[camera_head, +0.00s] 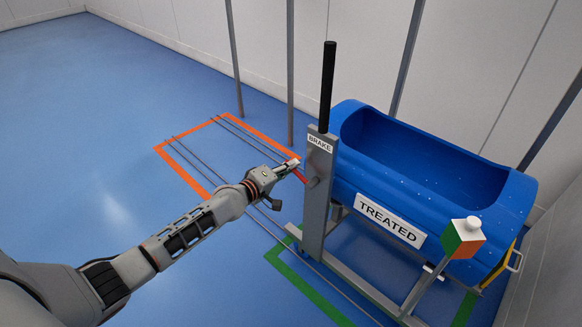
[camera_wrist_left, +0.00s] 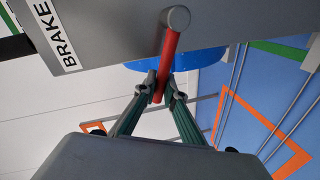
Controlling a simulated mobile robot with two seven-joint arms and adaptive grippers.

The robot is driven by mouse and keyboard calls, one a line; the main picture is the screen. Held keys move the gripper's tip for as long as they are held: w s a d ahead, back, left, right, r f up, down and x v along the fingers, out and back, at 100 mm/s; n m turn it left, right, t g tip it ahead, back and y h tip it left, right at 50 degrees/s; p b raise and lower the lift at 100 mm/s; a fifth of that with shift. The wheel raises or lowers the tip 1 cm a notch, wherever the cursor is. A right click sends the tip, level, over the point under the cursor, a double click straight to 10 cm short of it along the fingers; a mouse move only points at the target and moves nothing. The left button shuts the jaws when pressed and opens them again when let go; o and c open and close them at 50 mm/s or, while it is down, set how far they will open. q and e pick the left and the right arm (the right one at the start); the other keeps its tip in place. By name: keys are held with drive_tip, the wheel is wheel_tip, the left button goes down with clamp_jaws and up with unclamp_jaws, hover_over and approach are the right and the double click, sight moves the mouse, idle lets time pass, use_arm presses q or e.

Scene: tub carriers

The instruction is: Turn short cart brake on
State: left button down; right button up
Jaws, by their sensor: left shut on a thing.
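The cart (camera_head: 440,190) carries a blue tub with a "TREATED" label. A grey upright post (camera_head: 316,190) with a "BRAKE" label stands at its near left end. The red brake lever (camera_head: 300,177) sticks out from a round pivot on the post. In the left wrist view the red lever (camera_wrist_left: 167,62) runs from the grey pivot down between the fingertips. My left gripper (camera_head: 292,166) is shut on the lever near its free end; its fingers also show in the left wrist view (camera_wrist_left: 161,88). My right gripper is not in view.
A black-handled bar (camera_head: 327,88) rises above the post. A small green, orange and white box (camera_head: 463,238) sits at the cart's near right. Rails and an orange floor outline (camera_head: 183,172) lie behind my left arm. Grey poles stand behind the cart; open blue floor lies left.

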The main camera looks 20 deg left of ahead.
use_arm(q)
drive_tip(key=shift+f, duration=0.1)
drive_tip(key=c, duration=2.4)
unclamp_jaws()
drive_tip(key=v, duration=1.2)
